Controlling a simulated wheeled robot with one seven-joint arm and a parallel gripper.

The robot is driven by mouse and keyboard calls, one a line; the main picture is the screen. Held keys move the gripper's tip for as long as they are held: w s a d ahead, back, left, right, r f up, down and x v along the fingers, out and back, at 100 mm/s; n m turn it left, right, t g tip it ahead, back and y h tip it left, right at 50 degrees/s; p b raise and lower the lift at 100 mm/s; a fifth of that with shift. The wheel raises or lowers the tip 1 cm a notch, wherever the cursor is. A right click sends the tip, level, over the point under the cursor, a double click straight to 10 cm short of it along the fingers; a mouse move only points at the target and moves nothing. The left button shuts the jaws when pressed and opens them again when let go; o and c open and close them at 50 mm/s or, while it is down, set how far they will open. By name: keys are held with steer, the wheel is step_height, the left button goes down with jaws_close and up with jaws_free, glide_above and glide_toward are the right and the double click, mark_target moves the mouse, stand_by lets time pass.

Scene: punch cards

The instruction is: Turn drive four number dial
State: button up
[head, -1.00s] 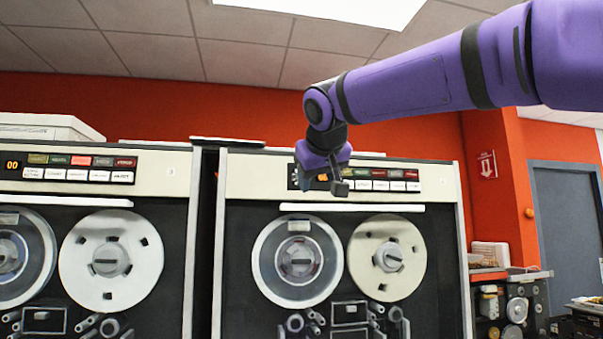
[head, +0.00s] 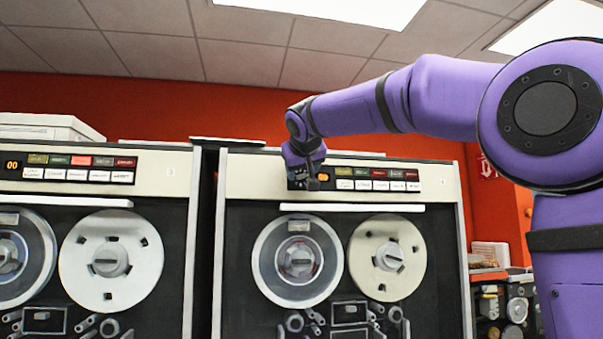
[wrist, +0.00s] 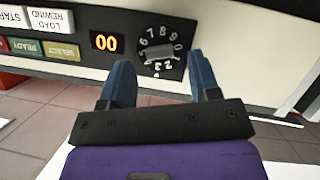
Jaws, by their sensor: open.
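The number dial (wrist: 160,52) is a dark round knob with a grey grip bar and white digits around it, on the black control strip of the tape drive. In the wrist view it sits between the two blue fingers of my gripper (wrist: 163,80), which are open and empty. The fingers point at the panel; I cannot tell whether they touch it. An orange "00" display (wrist: 106,43) is beside the dial. In the head view my gripper (head: 303,185) is at the left end of the right-hand drive's control strip and hides the dial.
The right-hand tape drive (head: 450,190) has lit-style buttons (head: 378,179) beside the dial and two reels below. Another tape drive (head: 150,175) stands to the left, past a narrow gap. A shelf of parts (head: 500,300) is at the right.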

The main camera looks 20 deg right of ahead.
steer(key=shift+x, duration=0.85)
steer(key=c, duration=0.9)
steer(key=n+h, duration=0.2)
steer(key=n, duration=0.1)
steer(key=n+h, duration=0.1)
steer(key=shift+a+f+n, duration=0.2)
steer(key=shift+a+n, duration=0.1)
steer(key=shift+n, duration=0.1)
steer(key=n+h, duration=0.1)
steer(key=n, duration=0.1)
steer(key=shift+f+n+t, duration=0.15)
steer(key=shift+n+t, duration=0.15)
steer(key=shift+n, duration=0.1)
steer(key=shift+a+f+n+t+h, duration=0.1)
steer(key=shift+n+t+h, duration=0.2)
steer(key=shift+n, duration=0.5)
steer(key=shift+f+n+t+h, duration=0.15)
steer(key=shift+n+h, duration=0.25)
steer(key=shift+n, duration=0.4)
steer(key=shift+r, duration=0.1)
